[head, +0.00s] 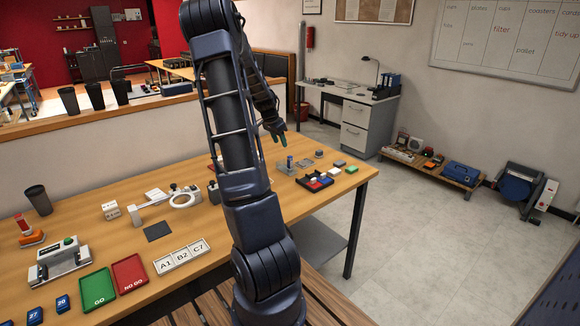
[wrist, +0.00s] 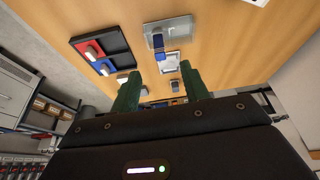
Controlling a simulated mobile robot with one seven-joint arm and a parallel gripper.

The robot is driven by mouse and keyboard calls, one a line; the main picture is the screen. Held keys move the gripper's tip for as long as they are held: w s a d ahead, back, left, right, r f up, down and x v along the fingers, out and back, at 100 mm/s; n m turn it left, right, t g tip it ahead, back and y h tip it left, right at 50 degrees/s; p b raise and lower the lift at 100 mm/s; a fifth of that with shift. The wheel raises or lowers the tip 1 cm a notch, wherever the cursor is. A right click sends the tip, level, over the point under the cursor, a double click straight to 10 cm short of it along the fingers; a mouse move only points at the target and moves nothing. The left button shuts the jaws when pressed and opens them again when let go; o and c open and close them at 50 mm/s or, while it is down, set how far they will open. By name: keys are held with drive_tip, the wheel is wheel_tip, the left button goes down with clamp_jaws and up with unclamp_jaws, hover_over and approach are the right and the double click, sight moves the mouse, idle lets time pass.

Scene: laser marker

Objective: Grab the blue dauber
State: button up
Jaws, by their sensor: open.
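A small upright piece with a blue top, which looks like the blue dauber (head: 290,159), stands in a grey holder (head: 286,169) near the table's far right part. In the wrist view the blue dauber (wrist: 158,42) shows against the grey holder (wrist: 183,27), above the gap between my fingers. My gripper (head: 276,137) has green fingers and hangs above and a little left of the dauber in the head view. In the wrist view my gripper (wrist: 160,84) is open, with nothing between its fingertips. The dauber's lower part is hard to make out.
A black tray (head: 326,185) with red and blue compartments sits close to the holder's right. Small blocks (head: 339,163) lie behind it near the table edge. A white ring-shaped stand (head: 184,198) is to the left of my arm. My arm hides part of the table.

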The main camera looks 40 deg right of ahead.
sight(290, 157)
drive_tip(key=shift+m, duration=0.3)
drive_tip(key=x, duration=0.4)
drive_tip(key=d+x, duration=0.1)
drive_tip(key=x, duration=0.7)
drive_tip(key=shift+s+d, duration=0.1)
drive_tip(key=shift+d, duration=0.4)
clamp_jaws()
